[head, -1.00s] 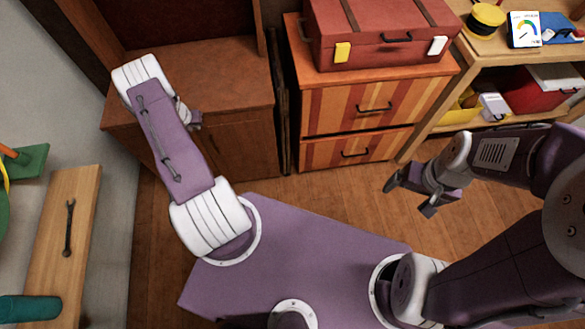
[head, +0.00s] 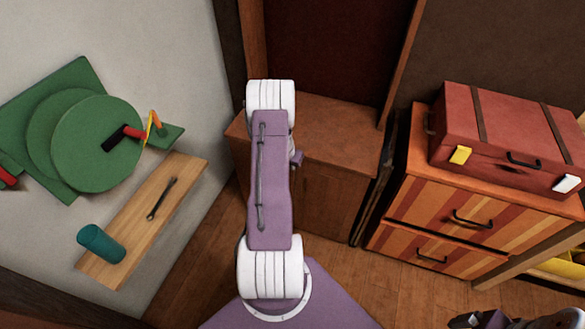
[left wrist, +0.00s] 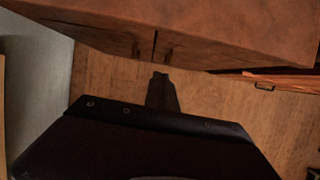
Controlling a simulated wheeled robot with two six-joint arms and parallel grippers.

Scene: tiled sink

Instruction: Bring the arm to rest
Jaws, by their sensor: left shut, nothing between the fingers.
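My left arm stands up in the middle of the head view, purple with white joints. My left gripper (head: 297,158) is mostly hidden behind that arm, with only a small part showing at its right side. In the left wrist view the left gripper (left wrist: 162,88) is shut and empty, above the wooden floor in front of a brown cabinet. My right gripper (head: 490,318) is cut off at the bottom right edge of the head view, so its jaws cannot be made out.
The brown wooden cabinet (head: 335,130) stands behind my left arm. A red suitcase (head: 500,135) lies on a striped drawer unit (head: 430,215) at right. A wooden shelf (head: 185,180) at left holds a wrench (head: 160,198) and a teal cylinder (head: 101,243). Green discs (head: 97,143) are above it.

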